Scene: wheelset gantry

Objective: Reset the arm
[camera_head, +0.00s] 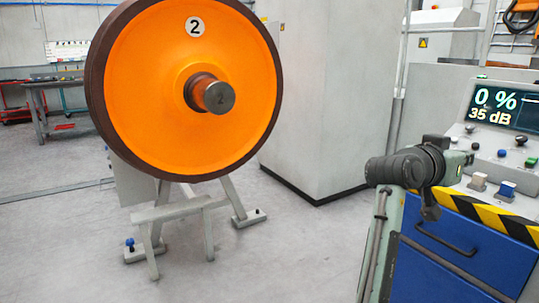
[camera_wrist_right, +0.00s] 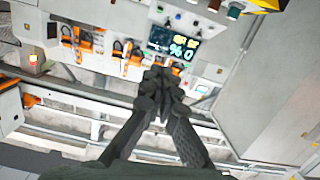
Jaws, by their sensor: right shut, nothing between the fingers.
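My right gripper (camera_wrist_right: 158,84) is in the middle of the right wrist view, with its two dark fingers together at the tips and nothing between them. In the head view, the dark end of my right arm is beside the console at the right, with the gripper (camera_head: 431,207) small and partly hard to make out. It looks empty there. My left gripper is not in view.
An orange wheel (camera_head: 140,95) marked 2, with a brown rim, stands on a grey stand (camera_head: 180,212) at the left. The control console (camera_head: 470,255) with a screen (camera_head: 503,106) reading 0 % and 35 dB is at the right. Open floor (camera_head: 285,255) lies between them.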

